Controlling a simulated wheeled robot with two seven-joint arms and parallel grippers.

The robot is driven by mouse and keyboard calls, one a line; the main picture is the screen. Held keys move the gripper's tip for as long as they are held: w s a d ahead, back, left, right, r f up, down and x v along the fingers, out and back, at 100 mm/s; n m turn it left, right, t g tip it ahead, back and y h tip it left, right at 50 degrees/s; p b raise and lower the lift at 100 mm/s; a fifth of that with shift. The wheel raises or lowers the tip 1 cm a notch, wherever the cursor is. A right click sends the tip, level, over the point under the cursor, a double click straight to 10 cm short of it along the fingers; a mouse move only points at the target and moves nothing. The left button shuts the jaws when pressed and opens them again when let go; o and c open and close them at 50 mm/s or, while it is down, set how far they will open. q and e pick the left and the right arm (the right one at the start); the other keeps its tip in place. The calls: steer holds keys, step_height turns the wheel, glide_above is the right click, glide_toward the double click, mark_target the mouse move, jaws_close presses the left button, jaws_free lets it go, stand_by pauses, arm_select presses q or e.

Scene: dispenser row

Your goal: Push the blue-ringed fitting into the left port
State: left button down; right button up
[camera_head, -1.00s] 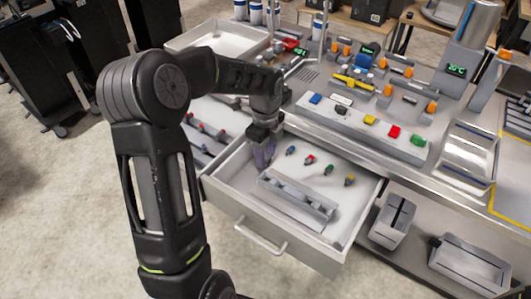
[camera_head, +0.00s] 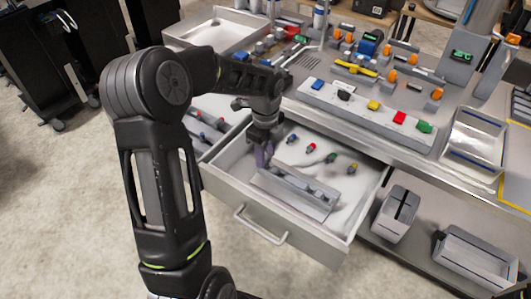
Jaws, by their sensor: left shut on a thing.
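My left gripper (camera_head: 264,156) points down into the open drawer, at the left end of the grey block (camera_head: 312,198) with the ports. It is shut on what I take to be the blue-ringed fitting. The fingers hide the held thing, so I cannot see its ring. They also hide the left port, so I cannot tell how far the fitting is in. A small blue-marked piece (camera_head: 291,138) is in the drawer, apart from the fingers to their right. My right gripper is not in view.
Red (camera_head: 311,148), green (camera_head: 331,158) and yellow (camera_head: 352,168) pieces stand in the drawer (camera_head: 262,212) behind the block. Another drawer section with small fittings is on the left. A strip with coloured blocks (camera_head: 366,119) runs along the bench above. The drawer's front right is clear.

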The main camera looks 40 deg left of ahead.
arm_select(q)
steer(key=shift+f+b, duration=0.85)
steer(key=shift+f, duration=0.5)
steer(key=c, duration=0.9)
jaws_free()
steer(key=shift+o, duration=0.2)
step_height(320, 180, up, 8)
steer(key=shift+f, duration=0.1)
steer(key=shift+f, duration=0.1)
